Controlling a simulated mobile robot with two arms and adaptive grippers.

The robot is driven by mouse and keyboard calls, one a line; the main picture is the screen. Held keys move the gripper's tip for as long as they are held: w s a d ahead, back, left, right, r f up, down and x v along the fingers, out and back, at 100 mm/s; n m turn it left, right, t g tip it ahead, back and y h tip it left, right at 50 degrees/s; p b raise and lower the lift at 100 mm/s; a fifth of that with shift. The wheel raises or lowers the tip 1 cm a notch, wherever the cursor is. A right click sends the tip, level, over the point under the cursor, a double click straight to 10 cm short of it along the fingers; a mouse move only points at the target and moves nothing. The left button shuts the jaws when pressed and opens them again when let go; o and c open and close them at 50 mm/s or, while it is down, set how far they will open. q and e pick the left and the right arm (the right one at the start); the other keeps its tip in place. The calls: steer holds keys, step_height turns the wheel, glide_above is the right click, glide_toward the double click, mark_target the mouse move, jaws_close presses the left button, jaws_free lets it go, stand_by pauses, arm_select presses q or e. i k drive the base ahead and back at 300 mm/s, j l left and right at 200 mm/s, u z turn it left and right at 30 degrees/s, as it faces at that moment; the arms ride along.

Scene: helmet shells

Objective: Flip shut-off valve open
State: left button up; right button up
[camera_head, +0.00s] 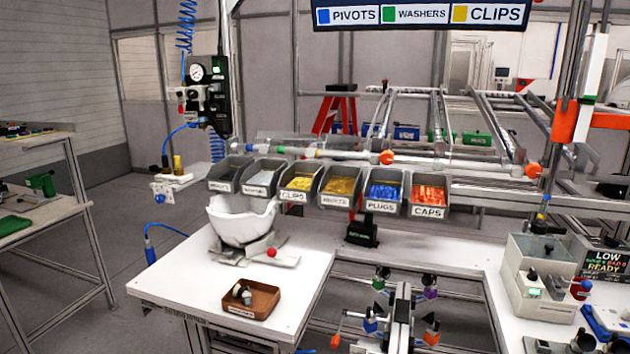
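A black air-supply unit (218,105) hangs on a post at the upper left, with a round white pressure gauge (196,73) on it. A small red part (181,109) shows at its left side. It may be the shut-off valve's handle, but it is too small to tell that or its position. A blue coiled hose (186,25) hangs above the unit and a blue hose (178,131) runs off below it. Neither of my grippers shows in the head view.
A white helmet shell (241,222) sits on a holder on the white table (185,277), behind a brown tray (266,297) of small parts. Several labelled bins (383,207) line the back. A fixture (400,318) stands front centre, and a control box (540,285) stands right.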

mark_target(179, 93)
steer(key=i+j+u, duration=0.45)
steer(key=i+j, duration=0.75)
steer(key=i, duration=0.15)
